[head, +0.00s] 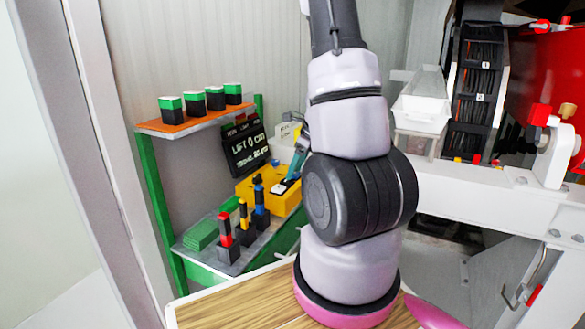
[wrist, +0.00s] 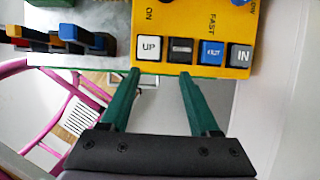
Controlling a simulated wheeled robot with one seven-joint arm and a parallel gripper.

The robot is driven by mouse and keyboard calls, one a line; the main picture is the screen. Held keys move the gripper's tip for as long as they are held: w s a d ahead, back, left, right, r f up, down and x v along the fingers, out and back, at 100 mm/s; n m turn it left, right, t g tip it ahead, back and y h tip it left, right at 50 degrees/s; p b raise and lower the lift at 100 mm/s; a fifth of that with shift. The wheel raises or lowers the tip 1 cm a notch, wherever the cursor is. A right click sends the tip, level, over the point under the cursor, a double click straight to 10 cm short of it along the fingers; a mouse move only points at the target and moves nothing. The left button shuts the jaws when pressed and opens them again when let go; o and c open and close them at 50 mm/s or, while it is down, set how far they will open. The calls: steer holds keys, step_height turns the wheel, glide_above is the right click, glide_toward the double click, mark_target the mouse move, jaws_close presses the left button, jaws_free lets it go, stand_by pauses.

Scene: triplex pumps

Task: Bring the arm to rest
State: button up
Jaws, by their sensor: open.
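My arm rises from its base at the bottom middle of the head view and bends over, with its links blocking much of the view behind. My gripper (wrist: 159,78) has two green fingers spread apart with nothing between them. In the wrist view the fingertips are at the front edge of a yellow control box (wrist: 185,20) with several buttons, among them a white UP button (wrist: 148,47) and a grey IN button (wrist: 240,56). I cannot tell whether they touch it. In the head view the yellow box (head: 250,190) is partly hidden, and a teal finger shows over it.
Red, yellow and blue levers (head: 243,217) stand left of the box. An orange shelf (head: 190,124) above holds several green-topped black blocks. A black display (head: 245,148) stands behind. A white beam (head: 480,195) and red machinery (head: 550,80) fill the right.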

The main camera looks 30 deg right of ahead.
steer(key=s+a+r+n+t+y, duration=0.1)
steer(key=a+r+n, duration=0.5)
steer(key=r, duration=0.3)
steer(key=s+a+r+n+y, duration=0.1)
steer(key=a+r+n, duration=0.5)
steer(key=r, duration=0.3)
steer(key=s+a+r+n+t+h, duration=0.2)
steer(key=s+a+r+n, duration=0.2)
steer(key=s+r+n, duration=0.7)
steer(key=shift+s+a+n+h, duration=0.2)
steer(key=shift+s+n+h, duration=0.15)
steer(key=shift+n, duration=0.75)
